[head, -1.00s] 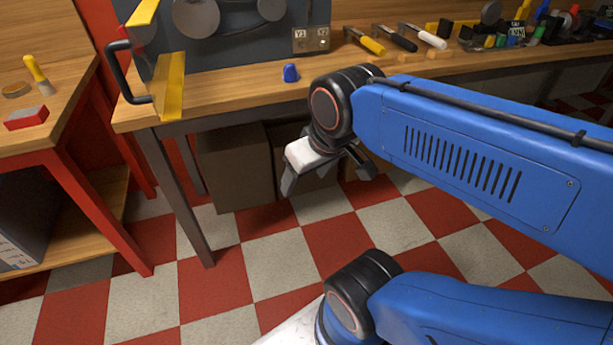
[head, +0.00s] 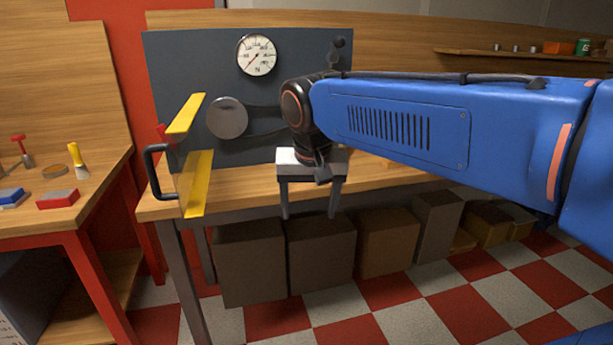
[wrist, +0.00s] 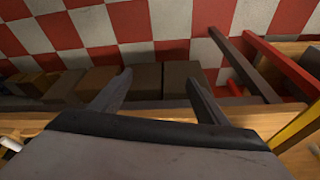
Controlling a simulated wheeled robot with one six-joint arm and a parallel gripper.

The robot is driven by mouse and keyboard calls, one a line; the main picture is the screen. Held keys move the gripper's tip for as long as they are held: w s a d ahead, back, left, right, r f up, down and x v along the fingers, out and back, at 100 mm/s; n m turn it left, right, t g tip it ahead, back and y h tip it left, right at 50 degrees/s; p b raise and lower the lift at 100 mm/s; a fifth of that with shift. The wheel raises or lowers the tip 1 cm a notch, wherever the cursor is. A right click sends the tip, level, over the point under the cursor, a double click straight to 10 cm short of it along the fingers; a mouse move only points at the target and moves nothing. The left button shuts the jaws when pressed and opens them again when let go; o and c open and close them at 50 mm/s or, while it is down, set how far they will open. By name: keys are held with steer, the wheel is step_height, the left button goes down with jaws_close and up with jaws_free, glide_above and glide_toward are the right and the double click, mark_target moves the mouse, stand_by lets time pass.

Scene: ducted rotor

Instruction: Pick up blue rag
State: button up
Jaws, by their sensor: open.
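My gripper (head: 309,213) is open and empty, its fingers pointing down in front of the workbench's front edge. In the wrist view my gripper (wrist: 160,82) shows two spread fingers with nothing between them, over the bench edge, boxes and floor. No blue rag can be made out in either view now. A small blue lump lay on the workbench (head: 240,190) in the earlier head view; that part of the bench is now largely behind my gripper and arm.
A dark panel with a gauge (head: 256,55) stands on the bench. Yellow guards (head: 197,183) and a black handle (head: 155,170) stick out at its left. Brown boxes (head: 320,255) stand below. A left bench holds a red block (head: 58,198) and a blue block (head: 12,197).

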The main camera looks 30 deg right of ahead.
steer(key=w+d+r+m+g+h, duration=0.25)
steer(key=w+r+m, duration=0.4)
steer(key=w, duration=0.35)
steer(key=w+d+r+m+g+h, duration=0.1)
steer(key=w+d+r+m, duration=0.2)
steer(key=w+r+m, duration=0.6)
steer(key=d+f+n, duration=0.1)
steer(key=d+f, duration=0.1)
steer(key=f, duration=0.4)
steer(key=w+d+f+n, duration=0.1)
steer(key=d+f, duration=0.1)
steer(key=f, duration=0.3)
steer(key=d+f+n, duration=0.1)
steer(key=d+f, duration=0.1)
steer(key=f, duration=0.4)
steer(key=shift+w+d+f+t+y, duration=0.15)
steer(key=shift+d+f+t+y, duration=0.1)
steer(key=shift+f, duration=0.1)
steer(key=shift+c, duration=0.6)
steer(key=c, duration=1.1)
